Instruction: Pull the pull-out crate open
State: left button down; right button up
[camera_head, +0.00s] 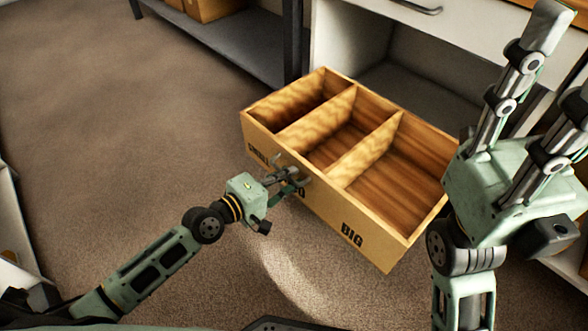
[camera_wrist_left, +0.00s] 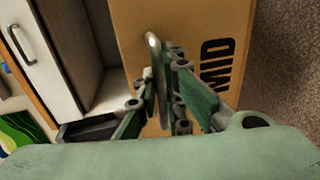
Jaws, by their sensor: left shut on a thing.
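The pull-out crate (camera_head: 372,241) is a wooden box with three compartments, all empty. It stands well out from the white cabinet's lower opening. Its front carries the words SMALL, a partly hidden MID, and BIG. My left gripper (camera_head: 296,178) is at the middle of the crate's front, shut on the metal handle. In the left wrist view the handle (camera_wrist_left: 152,60) stands between the fingers, next to the word MID on the crate front (camera_wrist_left: 185,30). My right gripper (camera_head: 532,65) is raised at the right, its fingers spread apart with nothing between them.
The white cabinet (camera_head: 345,30) has a dark lower opening behind the crate and a closed drawer with a handle (camera_head: 420,8) above. A grey shelf (camera_head: 235,50) with cardboard boxes stands at the back left. The carpet (camera_head: 110,130) left of the crate is clear.

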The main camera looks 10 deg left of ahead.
pick_arm(q)
jog(key=shift+s+a, duration=0.1)
jog(key=shift+a, duration=0.05)
jog(key=c, duration=2.1)
grip_release()
jog(key=v, duration=1.2)
